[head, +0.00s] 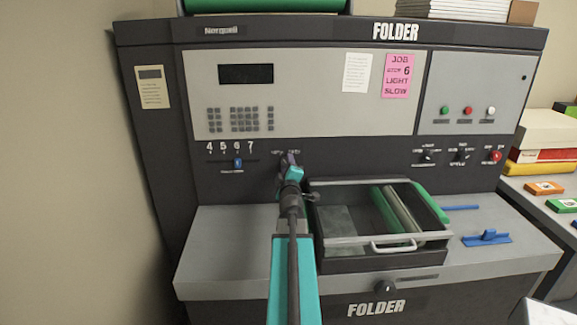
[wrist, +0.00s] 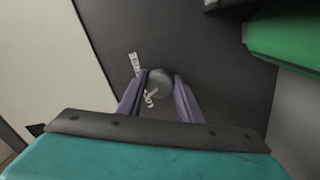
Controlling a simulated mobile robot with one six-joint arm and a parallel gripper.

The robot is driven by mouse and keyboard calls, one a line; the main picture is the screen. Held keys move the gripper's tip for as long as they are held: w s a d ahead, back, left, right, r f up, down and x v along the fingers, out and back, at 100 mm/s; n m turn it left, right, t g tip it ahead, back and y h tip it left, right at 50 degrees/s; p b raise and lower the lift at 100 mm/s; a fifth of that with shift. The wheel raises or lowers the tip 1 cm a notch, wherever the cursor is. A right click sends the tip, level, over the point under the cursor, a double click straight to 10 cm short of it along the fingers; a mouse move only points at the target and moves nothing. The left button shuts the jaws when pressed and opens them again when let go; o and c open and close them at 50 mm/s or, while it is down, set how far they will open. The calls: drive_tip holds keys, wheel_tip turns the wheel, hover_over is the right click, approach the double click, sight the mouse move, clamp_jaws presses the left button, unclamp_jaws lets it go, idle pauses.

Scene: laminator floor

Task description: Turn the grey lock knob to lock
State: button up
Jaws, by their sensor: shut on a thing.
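The grey lock knob (wrist: 160,81) is a round knob on the dark front panel of the folder machine, seen in the wrist view. My gripper (wrist: 159,92) has its two purple fingers on either side of the knob and is shut on it. Small white lettering (wrist: 134,64) shows on the panel beside the knob, too tilted and small to read. In the head view my gripper (head: 290,161) reaches the panel below the keypad and hides the knob. I cannot tell which mark the knob points at.
A blue slider (head: 238,162) on a 4-to-7 scale is left of my gripper. An open tray with a metal handle (head: 397,246) and rollers stands close on the right. Small switches (head: 428,156) and a red knob (head: 496,156) are farther right.

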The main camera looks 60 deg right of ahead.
drive_tip(key=shift+a+f+n, duration=0.1)
drive_tip(key=shift+f+n, duration=0.05)
drive_tip(key=shift+n, duration=1.25)
drive_tip(key=o, duration=1)
drive_tip(key=shift+o, duration=0.2)
